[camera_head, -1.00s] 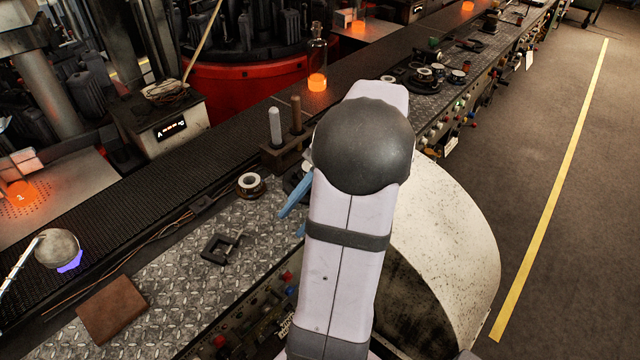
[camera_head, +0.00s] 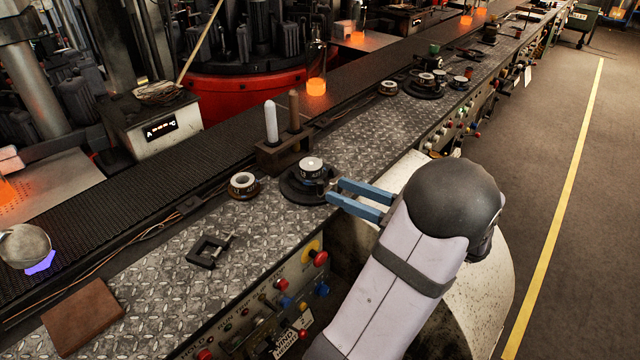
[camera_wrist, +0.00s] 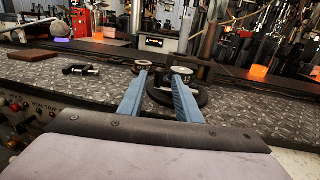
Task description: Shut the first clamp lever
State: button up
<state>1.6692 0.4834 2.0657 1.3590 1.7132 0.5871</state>
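My gripper (camera_head: 336,190) has two blue fingers and is open, with its tips at the right edge of a round black fixture (camera_head: 300,194) on the bench. A pale-topped cylinder (camera_head: 311,167) stands on the fixture. In the wrist view, a gap shows between the fingers (camera_wrist: 162,68), with the black fixture (camera_wrist: 200,97) beyond and to the right. I cannot make out a distinct clamp lever; the small dark parts at the fingertips are too small to tell, and I cannot tell whether the fingers touch them.
A white ring-shaped piece (camera_head: 242,184) and a rack with two upright rods (camera_head: 283,152) stand near the fixture. A black C-shaped clamp (camera_head: 209,251) and a brown plate (camera_head: 84,318) lie on the bench. A red button (camera_head: 320,258) is on the front panel. More round fixtures (camera_head: 425,86) stand farther along.

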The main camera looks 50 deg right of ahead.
aim_at(320, 183)
jog(key=shift+w+a+p, duration=0.1)
jog(key=shift+w+a, duration=0.1)
jog(key=shift+w, duration=0.85)
jog(key=shift+w+a+p, duration=0.1)
jog(key=shift+w+a, duration=0.05)
jog(key=shift+w, duration=0.95)
jog(key=shift+w+a+p, duration=0.1)
jog(key=shift+w+a, duration=0.1)
jog(key=shift+w, duration=0.85)
jog(key=shift+c, duration=0.7)
grip_shut()
